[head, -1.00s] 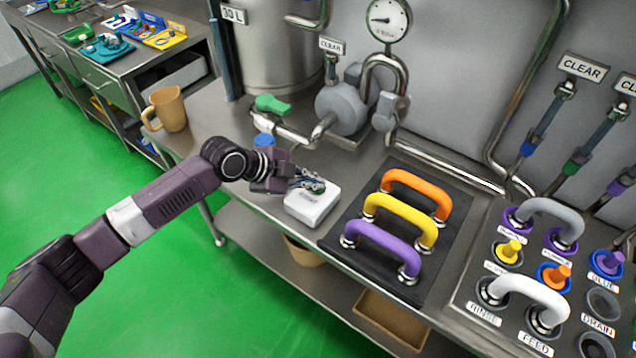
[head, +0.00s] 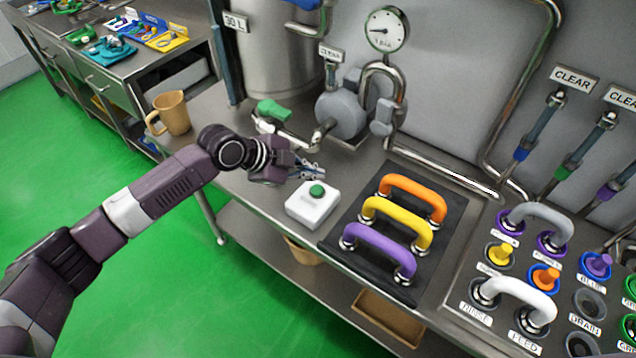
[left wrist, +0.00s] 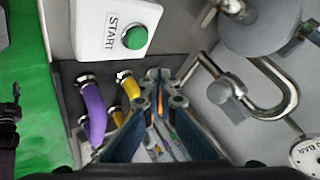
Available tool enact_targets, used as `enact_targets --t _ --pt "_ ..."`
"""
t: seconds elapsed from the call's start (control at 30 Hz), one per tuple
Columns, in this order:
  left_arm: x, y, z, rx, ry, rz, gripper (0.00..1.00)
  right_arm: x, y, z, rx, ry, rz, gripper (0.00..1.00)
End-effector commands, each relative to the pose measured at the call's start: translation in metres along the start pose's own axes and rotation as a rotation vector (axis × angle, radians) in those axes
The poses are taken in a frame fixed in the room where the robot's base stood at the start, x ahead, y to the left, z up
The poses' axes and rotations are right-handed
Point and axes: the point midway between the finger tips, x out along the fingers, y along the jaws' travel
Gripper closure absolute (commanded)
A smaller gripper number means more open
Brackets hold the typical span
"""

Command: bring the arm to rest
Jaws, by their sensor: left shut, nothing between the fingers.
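My left gripper (head: 308,170) is shut and empty above the steel table, just behind and left of the white start box (head: 313,206). The box's green button (head: 317,190) is in plain sight and the fingers are apart from it. In the left wrist view the closed fingers (left wrist: 158,75) point toward the upper middle, and the START box (left wrist: 112,28) with its green button (left wrist: 135,38) lies beyond them to the left. My right gripper is not in view.
A black mat (head: 347,263) with orange, yellow and purple handles lies right of the box. A tan jug (head: 171,114) stands at the left table edge. A pump (head: 342,117), pipes and a gauge (head: 387,25) are behind. The panel of plugs and hoses (head: 470,290) is at right.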

Motion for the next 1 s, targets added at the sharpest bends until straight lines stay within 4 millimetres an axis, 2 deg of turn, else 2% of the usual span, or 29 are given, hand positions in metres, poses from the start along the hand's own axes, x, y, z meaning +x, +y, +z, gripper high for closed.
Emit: enact_targets --t 0.03,0.13,0.7,0.77,0.87,1.0 --pt "-0.006 -0.005 -0.005 0.001 0.000 -0.001 1.00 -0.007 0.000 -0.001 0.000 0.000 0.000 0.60" --pt "-0.011 -0.008 -0.008 0.001 0.000 -0.001 1.00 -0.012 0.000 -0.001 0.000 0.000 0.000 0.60" --pt "-0.009 -0.004 -0.009 -0.004 0.003 0.003 1.00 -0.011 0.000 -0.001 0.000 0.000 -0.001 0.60" --pt "-0.006 0.004 -0.013 -0.017 0.007 0.010 1.00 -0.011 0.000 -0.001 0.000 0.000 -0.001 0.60" --pt "0.001 0.029 -0.026 -0.061 0.018 0.031 1.00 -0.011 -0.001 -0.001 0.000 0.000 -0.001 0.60" --pt "0.006 0.076 -0.047 -0.180 0.022 0.055 1.00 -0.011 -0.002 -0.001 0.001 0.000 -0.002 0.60"
